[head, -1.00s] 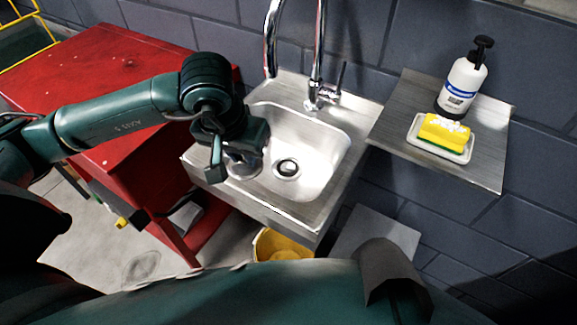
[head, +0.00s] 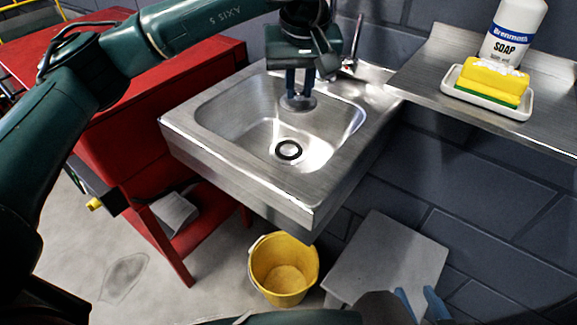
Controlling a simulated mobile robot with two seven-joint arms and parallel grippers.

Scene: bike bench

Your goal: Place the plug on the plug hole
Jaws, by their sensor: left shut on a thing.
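The plug (head: 298,103), a round grey disc, is held from above by my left gripper (head: 298,92). The gripper's two blue fingers point down and are shut on the plug. The plug appears over the back part of the basin, behind the plug hole; its exact height is hard to tell. The plug hole (head: 288,150) is a dark ring in the floor of the steel sink (head: 240,115) and is uncovered. My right gripper (head: 418,296) shows at the bottom right, with its blue fingertips apart and nothing seen between them, far from the sink.
A steel shelf (head: 440,70) at right holds a soap bottle (head: 513,38) and a yellow sponge (head: 494,78) on a white dish. A tap (head: 353,45) stands behind the sink. A red bench (head: 110,75) is at left. A yellow bucket (head: 284,272) and grey stool (head: 390,262) stand below.

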